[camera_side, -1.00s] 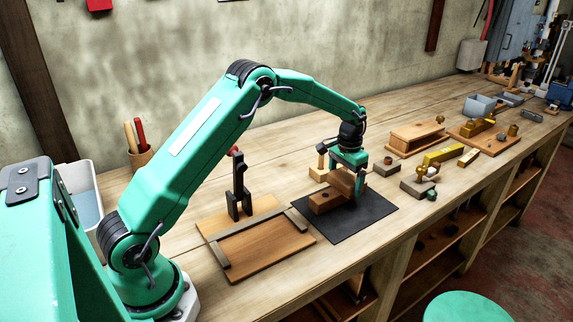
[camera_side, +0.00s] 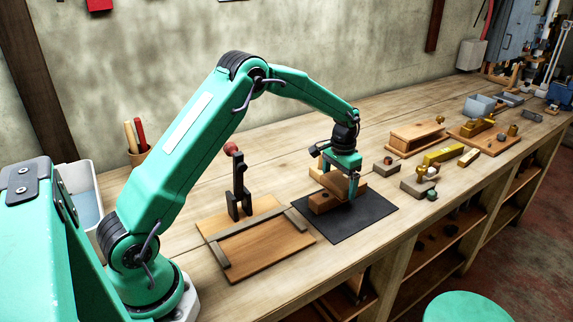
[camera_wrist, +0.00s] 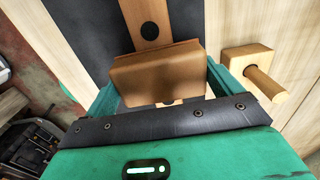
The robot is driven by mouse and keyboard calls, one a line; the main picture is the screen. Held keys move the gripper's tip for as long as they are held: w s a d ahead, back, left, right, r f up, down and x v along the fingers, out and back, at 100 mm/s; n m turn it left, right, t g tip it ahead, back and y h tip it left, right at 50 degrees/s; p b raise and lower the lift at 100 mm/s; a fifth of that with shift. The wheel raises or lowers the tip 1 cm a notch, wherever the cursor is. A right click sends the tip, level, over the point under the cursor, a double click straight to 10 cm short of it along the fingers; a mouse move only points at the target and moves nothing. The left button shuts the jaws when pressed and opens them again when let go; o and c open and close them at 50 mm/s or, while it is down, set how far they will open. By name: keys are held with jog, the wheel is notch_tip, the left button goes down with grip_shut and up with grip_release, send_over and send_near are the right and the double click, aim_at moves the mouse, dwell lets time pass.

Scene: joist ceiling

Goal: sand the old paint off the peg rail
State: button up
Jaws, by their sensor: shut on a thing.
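The peg rail (camera_side: 321,204) is a brown wooden bar lying on a dark mat (camera_side: 374,218). In the wrist view the rail (camera_wrist: 138,12) shows a dark round spot and runs away beyond the block. My gripper (camera_side: 346,178) is over the rail, shut on a brown block (camera_wrist: 155,72) that looks like a sanding block. The wrist view shows the block between my green fingers (camera_wrist: 163,85). The block sits on or just above the rail; I cannot tell whether they touch. The block hides part of the rail, and its underside is hidden.
A wooden tray with grey strips (camera_side: 262,248) and a dark upright clamp with a red knob (camera_side: 238,182) stand left. A light wooden block with a dowel (camera_wrist: 249,68) is close beside the mat.

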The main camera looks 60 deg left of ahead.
aim_at(329, 194)
jog(key=s, duration=0.3)
jog(key=shift+s, duration=0.15)
notch_tip(329, 194, up, 8)
dwell(0.5)
dwell(0.5)
